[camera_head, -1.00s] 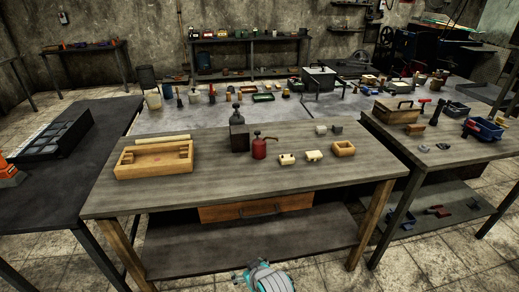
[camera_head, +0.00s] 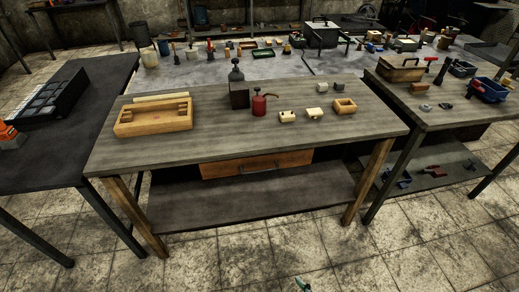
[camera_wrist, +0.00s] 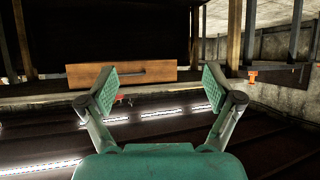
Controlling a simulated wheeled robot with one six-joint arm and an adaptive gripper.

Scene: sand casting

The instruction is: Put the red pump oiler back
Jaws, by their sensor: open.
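The red pump oiler (camera_head: 259,105) stands upright on the wooden workbench (camera_head: 240,140), right of a dark block (camera_head: 239,98) with a dark bottle on top. Its thin spout points right. My gripper (camera_wrist: 158,80) is open and empty in the wrist view, its two teal pads wide apart. In the head view only a small teal tip of it (camera_head: 302,284) shows at the bottom edge, well in front of the bench and far from the oiler. The wrist view looks upside down and shows the bench's wooden drawer (camera_wrist: 121,72), not the oiler.
A wooden tray (camera_head: 150,130) lies left of the oiler. Cream blocks (camera_head: 287,117) and a small wooden box (camera_head: 344,106) stand to its right. The bench front is bare. A lower shelf (camera_head: 250,205) runs underneath. Other tables stand left, right and behind. Floor in front is clear.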

